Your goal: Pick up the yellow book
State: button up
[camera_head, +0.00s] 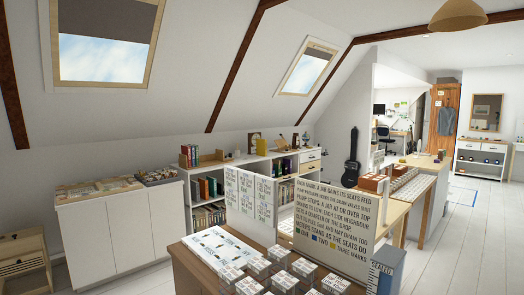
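Small upright books with purple and yellowish spines (284,166) stand in the right part of the long white shelf unit (236,167) by the sloped wall, too small to tell apart. Red and green books (189,156) stand on top of the unit at its left end. More books in green, red and blue (207,187) stand in the compartment below. My gripper is not in view.
A table with rows of small printed boxes (258,267) and upright text panels (333,222) fills the near foreground and hides part of the shelf unit. A white cabinet (118,232) stands left. Bare white floor (466,240) shows at right.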

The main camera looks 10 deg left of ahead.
aim_at(261, 144)
jog(key=u, duration=1.65)
jog(key=i, duration=5.55)
jog(key=z, duration=2.55)
jog(key=i, duration=2.6)
